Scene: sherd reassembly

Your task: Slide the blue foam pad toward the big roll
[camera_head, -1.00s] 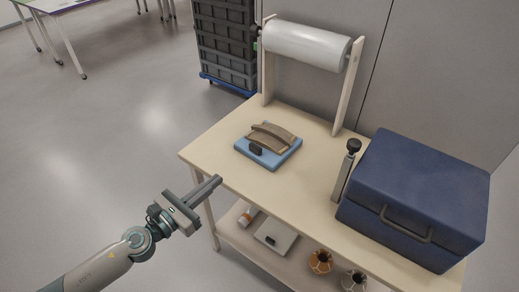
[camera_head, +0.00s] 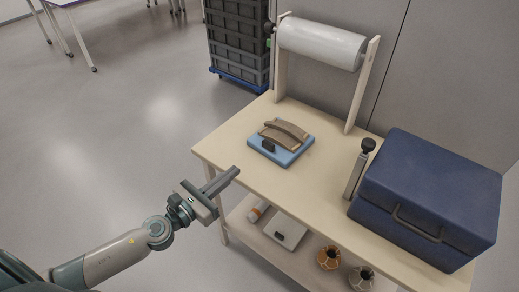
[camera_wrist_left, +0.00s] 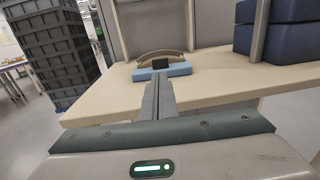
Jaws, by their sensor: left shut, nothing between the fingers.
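The blue foam pad (camera_head: 267,153) lies on the wooden table (camera_head: 230,147), left of its middle, with curved brown sherds (camera_head: 285,132) and a small black block (camera_head: 268,145) on it. It also shows in the left wrist view (camera_wrist_left: 180,71), straight ahead of the fingers. The big white roll (camera_head: 322,43) hangs on a wooden stand behind the pad. My left gripper (camera_head: 237,171) is shut and empty at the table's front left edge, in front of the pad and apart from it. My right gripper is not in view.
A dark blue case (camera_head: 430,195) fills the table's right side, with a black-knobbed upright post (camera_head: 358,170) beside it. The lower shelf (camera_head: 290,262) holds a white box and small pots. Stacked grey crates (camera_head: 236,40) stand behind. The tabletop between pad and roll is clear.

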